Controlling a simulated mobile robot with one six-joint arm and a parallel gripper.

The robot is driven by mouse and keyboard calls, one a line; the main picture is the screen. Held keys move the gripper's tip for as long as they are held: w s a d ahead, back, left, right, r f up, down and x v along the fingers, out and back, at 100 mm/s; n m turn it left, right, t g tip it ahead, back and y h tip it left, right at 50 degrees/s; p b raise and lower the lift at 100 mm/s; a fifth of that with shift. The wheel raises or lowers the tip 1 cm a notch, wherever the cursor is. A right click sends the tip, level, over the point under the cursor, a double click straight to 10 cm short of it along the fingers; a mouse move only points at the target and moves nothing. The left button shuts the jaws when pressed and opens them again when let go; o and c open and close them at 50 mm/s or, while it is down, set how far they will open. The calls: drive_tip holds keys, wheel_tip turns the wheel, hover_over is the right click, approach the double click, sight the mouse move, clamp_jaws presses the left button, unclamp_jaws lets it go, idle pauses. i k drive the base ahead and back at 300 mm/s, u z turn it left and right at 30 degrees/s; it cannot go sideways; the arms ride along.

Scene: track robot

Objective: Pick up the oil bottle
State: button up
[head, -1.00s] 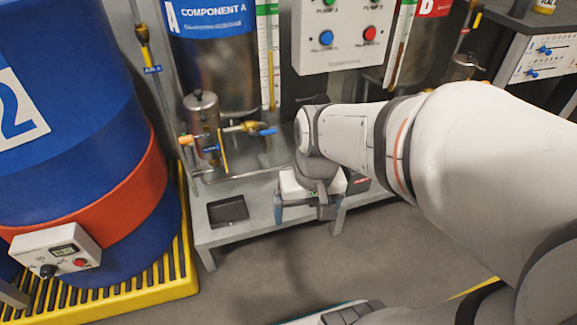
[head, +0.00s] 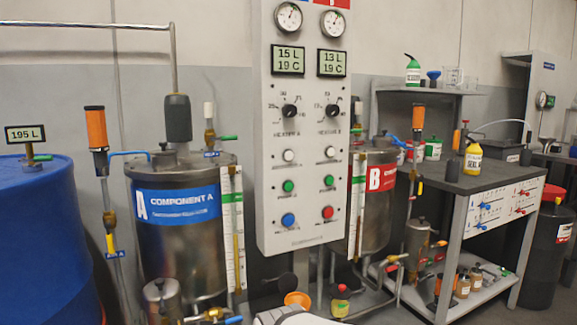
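A yellow bottle (head: 473,157) with a black cap and a pale label stands upright on the dark top of the workbench (head: 450,182) at the right. Its label is small but seems to read "SEAL OIL". It is the likeliest oil bottle. Only a white piece of my arm shows at the bottom edge, left of the middle. My gripper is out of the picture, so its fingers and anything in them are hidden.
A control panel (head: 303,130) hangs between tank A (head: 178,245) and tank B (head: 368,215). A blue drum (head: 40,240) fills the left. A green-and-white bottle (head: 412,70) stands on a raised shelf.

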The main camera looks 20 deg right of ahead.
sight(474, 154)
drive_tip(key=z, duration=1.65)
drive_tip(key=k, duration=0.45)
drive_tip(key=z, duration=1.1)
drive_tip(key=i, duration=3)
drive_tip(key=u, duration=0.7)
drive_tip(key=i, duration=0.4)
drive_tip(key=u, duration=0.4)
drive_tip(key=k, duration=0.75)
